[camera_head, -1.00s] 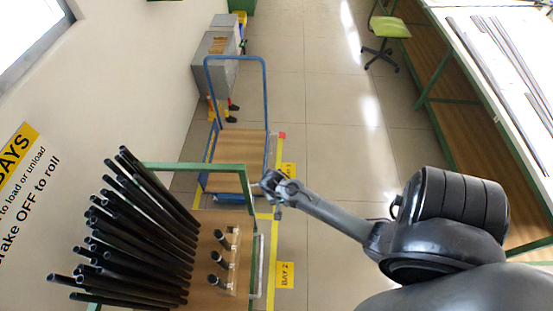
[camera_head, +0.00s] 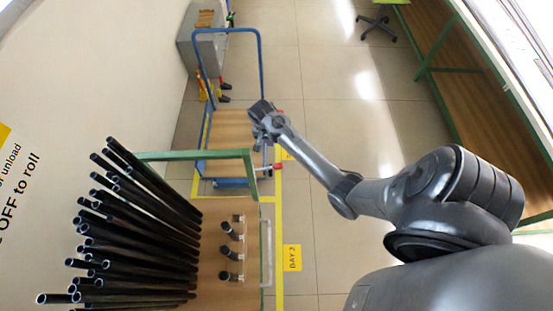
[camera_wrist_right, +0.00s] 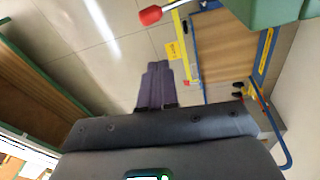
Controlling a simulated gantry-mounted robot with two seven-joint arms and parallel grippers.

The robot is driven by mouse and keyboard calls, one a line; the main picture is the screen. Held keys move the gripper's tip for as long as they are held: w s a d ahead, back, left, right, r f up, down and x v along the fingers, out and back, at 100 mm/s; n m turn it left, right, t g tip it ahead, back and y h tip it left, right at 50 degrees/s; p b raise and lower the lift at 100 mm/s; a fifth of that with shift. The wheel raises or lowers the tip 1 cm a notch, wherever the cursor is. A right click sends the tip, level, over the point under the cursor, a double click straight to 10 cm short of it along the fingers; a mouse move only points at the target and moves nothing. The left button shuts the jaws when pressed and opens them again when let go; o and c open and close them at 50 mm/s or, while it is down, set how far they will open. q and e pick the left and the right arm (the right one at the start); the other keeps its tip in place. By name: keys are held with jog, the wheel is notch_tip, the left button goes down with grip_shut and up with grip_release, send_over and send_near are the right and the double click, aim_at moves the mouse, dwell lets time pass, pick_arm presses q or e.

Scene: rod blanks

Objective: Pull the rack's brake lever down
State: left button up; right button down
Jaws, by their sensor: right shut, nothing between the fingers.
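The brake lever (camera_head: 268,168) is a short grey rod with a red knob. It sticks out to the right from the rack's green corner post (camera_head: 253,178) in the head view. In the right wrist view the red knob (camera_wrist_right: 150,15) shows at the top edge, beside the green post (camera_wrist_right: 265,8). My right gripper (camera_head: 260,110) is shut and empty. In the head view it appears above the lever, over the blue cart. In the wrist view its closed fingers (camera_wrist_right: 155,84) are apart from the knob. My left gripper is not in view.
The rack holds many slanted black rods (camera_head: 130,235) and several short upright pegs (camera_head: 229,253). A blue-handled cart (camera_head: 258,60) stands behind it. A yellow bay sign (camera_head: 292,258) lies on the floor. Open floor lies right of the rack; a green-framed bench (camera_head: 480,80) stands farther right.

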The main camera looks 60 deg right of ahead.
jog(key=shift+f, duration=0.1)
jog(key=f, duration=0.4)
jog(key=s+f, duration=0.1)
jog(key=f, duration=0.3)
jog(key=s+f, duration=0.1)
jog(key=f, duration=0.3)
jog(key=shift+s+d+f+b, duration=0.1)
jog(key=shift+d+f+b, duration=0.1)
jog(key=shift+d+b, duration=0.15)
jog(key=shift+s+a+f, duration=0.1)
jog(key=shift+f, duration=0.2)
jog(key=shift+f, duration=0.1)
